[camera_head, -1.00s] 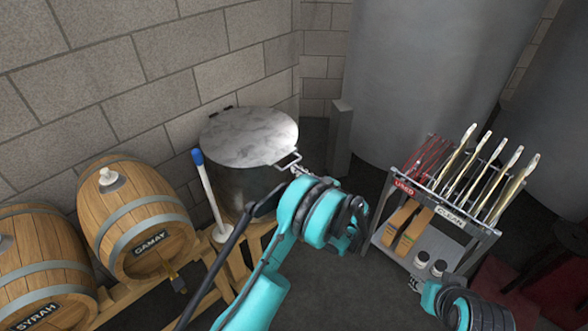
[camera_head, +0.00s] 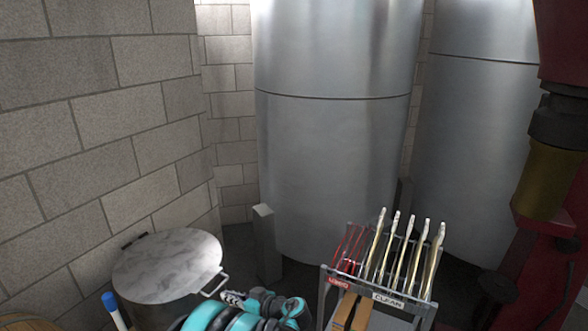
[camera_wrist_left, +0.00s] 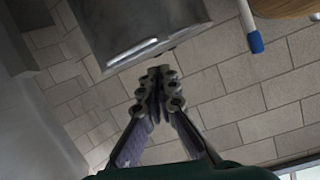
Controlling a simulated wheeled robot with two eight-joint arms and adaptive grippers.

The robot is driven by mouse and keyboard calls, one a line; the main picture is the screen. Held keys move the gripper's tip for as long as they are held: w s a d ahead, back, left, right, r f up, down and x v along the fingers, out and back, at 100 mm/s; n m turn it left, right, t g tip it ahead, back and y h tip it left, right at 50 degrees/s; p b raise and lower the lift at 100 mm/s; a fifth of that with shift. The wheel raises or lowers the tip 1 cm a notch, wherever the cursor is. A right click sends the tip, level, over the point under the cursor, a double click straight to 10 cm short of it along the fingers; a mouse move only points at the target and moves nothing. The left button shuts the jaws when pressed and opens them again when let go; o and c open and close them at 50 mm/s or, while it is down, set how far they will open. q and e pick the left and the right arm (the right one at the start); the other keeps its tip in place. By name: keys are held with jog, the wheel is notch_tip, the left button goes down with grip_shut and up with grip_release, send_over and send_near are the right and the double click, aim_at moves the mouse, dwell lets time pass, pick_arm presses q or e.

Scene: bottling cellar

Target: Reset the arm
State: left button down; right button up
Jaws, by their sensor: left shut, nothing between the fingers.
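My left gripper (camera_head: 233,298) shows at the bottom of the head view, beside the handle side of a lidded steel pot (camera_head: 168,265). My teal left arm is cut off by the lower edge. In the left wrist view the two fingers of the gripper (camera_wrist_left: 158,74) meet at their tips, shut and empty. The pot (camera_wrist_left: 145,30) is beyond the tips in that view; I cannot tell the exact gap. My right gripper is out of view.
A rack (camera_head: 338,283) marked USED and CLEAN holds several upright pale tools. Large steel tanks (camera_head: 330,140) stand behind it. A blue-capped rod (camera_head: 113,310) is left of the pot. A red machine (camera_head: 510,255) is at right. A block wall (camera_head: 100,130) bounds the left.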

pick_arm(q)
jog(key=s+a+r+m+g+h, duration=0.1)
jog(key=s+r+m+h, duration=0.25)
jog(key=s, duration=0.35)
jog(key=s+a+r+m+h, duration=0.2)
jog(key=s+r+h, duration=0.1)
jog(key=s+r, duration=0.25)
jog(key=s+d+m+h, duration=0.2)
jog(key=s+h, duration=0.1)
jog(key=s, duration=0.5)
jog(key=s+d+m+t+h, duration=0.1)
jog(key=s+d+m+h, duration=0.1)
jog(key=s, duration=0.6)
jog(key=shift+s+d+f+h, duration=0.15)
jog(key=shift+d+f+h, duration=0.1)
jog(key=shift+d+h, duration=0.4)
jog(key=shift+d, duration=0.1)
